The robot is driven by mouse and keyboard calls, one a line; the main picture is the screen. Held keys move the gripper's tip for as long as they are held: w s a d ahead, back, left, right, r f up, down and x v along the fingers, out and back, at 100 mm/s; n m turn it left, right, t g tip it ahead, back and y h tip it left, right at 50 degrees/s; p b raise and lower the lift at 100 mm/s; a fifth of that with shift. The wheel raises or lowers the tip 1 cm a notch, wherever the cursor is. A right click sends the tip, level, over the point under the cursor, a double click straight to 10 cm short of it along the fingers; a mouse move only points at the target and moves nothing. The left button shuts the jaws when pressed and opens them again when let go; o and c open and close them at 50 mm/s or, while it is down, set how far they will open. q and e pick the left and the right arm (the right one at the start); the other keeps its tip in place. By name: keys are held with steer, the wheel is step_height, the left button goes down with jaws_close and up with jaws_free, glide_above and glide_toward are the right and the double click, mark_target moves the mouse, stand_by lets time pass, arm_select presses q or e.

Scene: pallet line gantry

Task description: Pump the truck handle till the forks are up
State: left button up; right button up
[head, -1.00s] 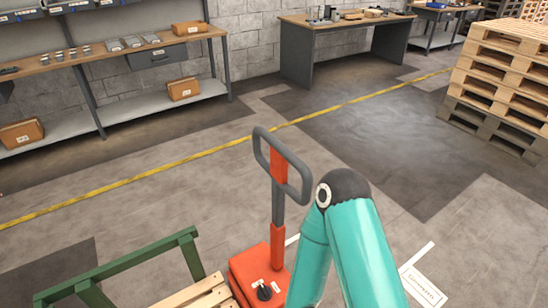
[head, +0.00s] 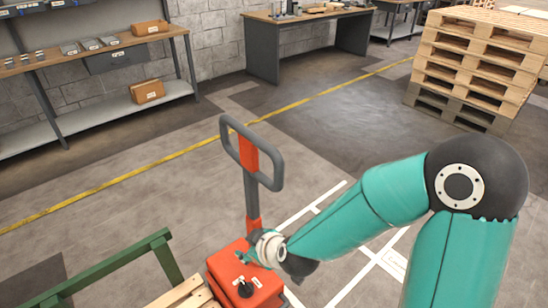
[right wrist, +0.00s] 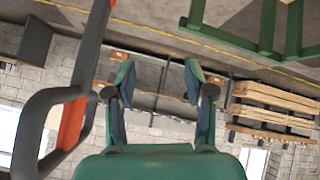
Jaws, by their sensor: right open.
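The truck handle (head: 250,152) is a dark grey upright loop with a red-orange centre piece, on a dark shaft above the red truck body (head: 228,263). It also shows large at the left of the right wrist view (right wrist: 33,115). My right gripper (head: 243,257) is low beside the shaft, below the loop, over the truck body. In the right wrist view my right gripper (right wrist: 160,80) has its two fingers apart with nothing between them; the handle loop is outside them, to the left. My left gripper is not in view. The forks are not clearly seen.
A green frame (head: 110,268) and wooden slats (head: 185,297) are at the lower left. A pallet stack (head: 478,65) stands at the right. A shelved bench (head: 95,110) and a desk (head: 310,40) line the wall. The floor behind the handle is clear.

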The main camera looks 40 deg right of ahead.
steer(key=d+r+n+t+h+b, duration=0.2)
steer(key=d+r+t, duration=0.15)
steer(key=r, duration=0.65)
arm_select(q)
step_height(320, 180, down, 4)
steer(key=b, duration=0.1)
arm_select(e)
steer(key=n+t+h+p, duration=0.2)
glide_toward(269, 150)
steer(key=p+x, duration=0.1)
steer(key=p, duration=0.2)
steer(key=p+x, duration=0.2)
steer(key=p, duration=0.2)
steer(key=shift+d+f+t, duration=0.2)
steer(key=shift+f+t, duration=0.05)
steer(key=shift+f, duration=0.05)
steer(key=x, duration=0.8)
steer(key=shift+w+d+f+p, duration=0.1)
steer(key=shift+w+f+p, duration=0.05)
steer(key=shift+f+p, duration=0.2)
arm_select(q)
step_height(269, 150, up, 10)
